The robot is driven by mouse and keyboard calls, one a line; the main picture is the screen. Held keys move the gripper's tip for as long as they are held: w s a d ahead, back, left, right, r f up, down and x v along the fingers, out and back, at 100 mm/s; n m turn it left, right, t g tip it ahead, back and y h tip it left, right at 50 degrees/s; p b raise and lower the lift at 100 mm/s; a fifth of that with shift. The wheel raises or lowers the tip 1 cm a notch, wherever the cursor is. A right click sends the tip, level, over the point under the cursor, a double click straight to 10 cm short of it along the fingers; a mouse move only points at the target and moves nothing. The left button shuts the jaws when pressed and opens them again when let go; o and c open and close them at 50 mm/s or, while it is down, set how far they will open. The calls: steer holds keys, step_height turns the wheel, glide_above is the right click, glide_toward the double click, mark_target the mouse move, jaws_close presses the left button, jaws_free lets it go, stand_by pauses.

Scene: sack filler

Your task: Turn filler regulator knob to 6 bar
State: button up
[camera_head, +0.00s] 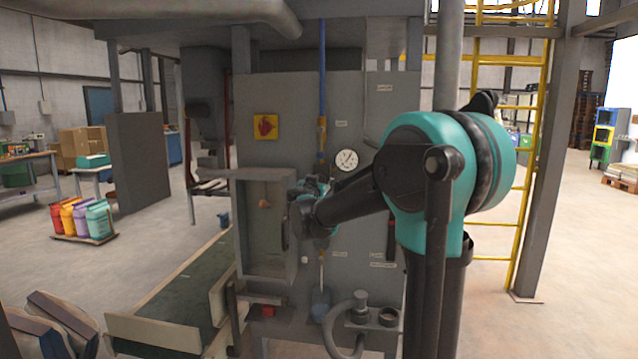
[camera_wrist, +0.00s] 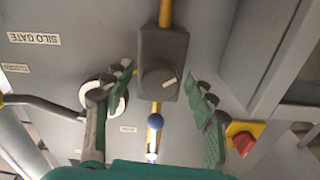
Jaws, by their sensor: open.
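In the wrist view, which is upside down, the regulator knob (camera_wrist: 160,78) is a dark round knob with a white pointer mark, on a dark grey block set in a brass pipe. The mark points to the right and slightly up. My gripper (camera_wrist: 163,82) is open, its green-padded fingers on either side of the knob and apart from it. In the head view my gripper (camera_head: 318,207) is in front of the grey panel and hides the knob. The pressure gauge (camera_head: 346,160) is round and white with a needle; its reading is too small to tell. One finger partly covers it in the wrist view.
A red handle on a yellow plate (camera_wrist: 240,135) is close to the right finger in the wrist view. A curved lever (camera_wrist: 40,105) is on the left. An open grey cabinet (camera_head: 265,225) stands beside my gripper in the head view. A conveyor (camera_head: 165,300) runs lower left.

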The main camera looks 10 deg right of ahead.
steer(key=v, duration=1.2)
steer(key=s+d+f+g, duration=0.3)
steer(key=s+d+f, duration=0.2)
steer(key=f, duration=0.3)
steer(key=s+d+f+n+g, duration=0.1)
steer(key=s+d+f+g, duration=0.3)
steer(key=f, duration=0.3)
steer(key=s+d+f+g, duration=0.1)
steer(key=s+d+f, duration=0.45)
steer(key=f, duration=0.25)
steer(key=s+a+f+n+g+y, duration=0.2)
steer(key=s+a+f+y, duration=0.1)
steer(key=s+f, duration=0.4)
steer(key=s+a+f+n+g+y, duration=0.2)
steer(key=s+a+f+y, duration=0.1)
steer(key=s+f, duration=0.4)
steer(key=shift+s+a+g, duration=0.3)
steer(key=shift+s+g, duration=0.1)
steer(key=shift+s, duration=0.65)
